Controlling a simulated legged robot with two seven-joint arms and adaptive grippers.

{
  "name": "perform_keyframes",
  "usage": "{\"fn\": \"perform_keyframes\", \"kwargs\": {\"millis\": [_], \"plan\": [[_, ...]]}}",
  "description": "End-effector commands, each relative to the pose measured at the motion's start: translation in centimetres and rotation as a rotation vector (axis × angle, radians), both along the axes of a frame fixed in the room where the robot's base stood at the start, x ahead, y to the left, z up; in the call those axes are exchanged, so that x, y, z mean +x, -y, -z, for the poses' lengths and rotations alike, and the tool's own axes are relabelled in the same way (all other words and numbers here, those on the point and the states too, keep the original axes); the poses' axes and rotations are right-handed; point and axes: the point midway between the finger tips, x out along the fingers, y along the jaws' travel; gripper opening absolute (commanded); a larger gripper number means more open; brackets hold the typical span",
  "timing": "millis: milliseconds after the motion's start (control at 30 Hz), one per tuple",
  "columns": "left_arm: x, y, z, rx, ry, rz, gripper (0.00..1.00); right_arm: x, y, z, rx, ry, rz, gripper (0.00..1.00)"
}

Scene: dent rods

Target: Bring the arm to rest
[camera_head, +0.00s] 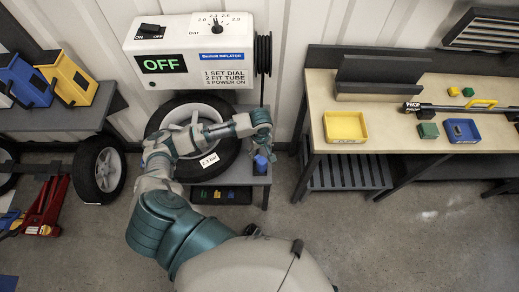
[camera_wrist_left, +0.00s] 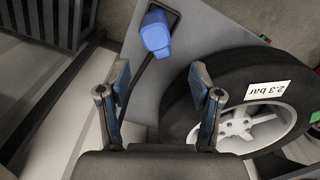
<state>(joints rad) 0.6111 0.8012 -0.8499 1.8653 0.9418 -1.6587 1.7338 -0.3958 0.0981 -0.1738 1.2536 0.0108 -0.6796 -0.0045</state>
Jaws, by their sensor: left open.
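My left gripper (camera_head: 263,146) is at the right side of the tyre (camera_head: 222,170) in the head view. In the left wrist view the gripper (camera_wrist_left: 160,78) is open, with nothing between its two blue-padded fingers. A blue tube fitting (camera_wrist_left: 156,34) with a dark hose lies beyond the fingertips, apart from them; it also shows in the head view (camera_head: 261,164). The tyre (camera_wrist_left: 178,108) lies on a low grey stand and carries a white "2.3 bar" label (camera_wrist_left: 267,89). My arm covers much of the wheel in the head view. My right gripper is not shown.
The white inflator box (camera_head: 188,50) stands behind the tyre, its display reading OFF. A workbench (camera_head: 385,112) with a yellow tray (camera_head: 345,127) is at the right. A spare wheel (camera_head: 99,170) and a red jack (camera_head: 47,205) are at the left. The floor at lower right is clear.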

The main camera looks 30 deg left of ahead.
Motion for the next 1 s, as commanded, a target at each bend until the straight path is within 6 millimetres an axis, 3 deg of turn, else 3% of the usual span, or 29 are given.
{"fn": "perform_keyframes", "kwargs": {"millis": [367,467,567,733,833,1000], "plan": [[0.0,-0.2,0.2,-0.006,0.001,0.006,0.65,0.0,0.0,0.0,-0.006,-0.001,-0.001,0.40],[-0.9,1.2,0.9,-0.025,0.009,0.077,0.65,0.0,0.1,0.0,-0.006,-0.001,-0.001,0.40],[-2.9,4.7,2.2,-0.077,0.045,0.259,0.65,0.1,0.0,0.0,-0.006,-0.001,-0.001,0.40],[-8.0,11.0,3.5,-0.164,0.204,0.648,0.65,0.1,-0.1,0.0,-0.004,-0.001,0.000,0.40],[-10.4,11.9,3.5,-0.149,0.289,0.794,0.65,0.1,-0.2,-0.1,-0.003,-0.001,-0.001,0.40],[-13.5,10.6,3.5,-0.077,0.343,0.929,0.65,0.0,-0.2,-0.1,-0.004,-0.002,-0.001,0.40]]}}
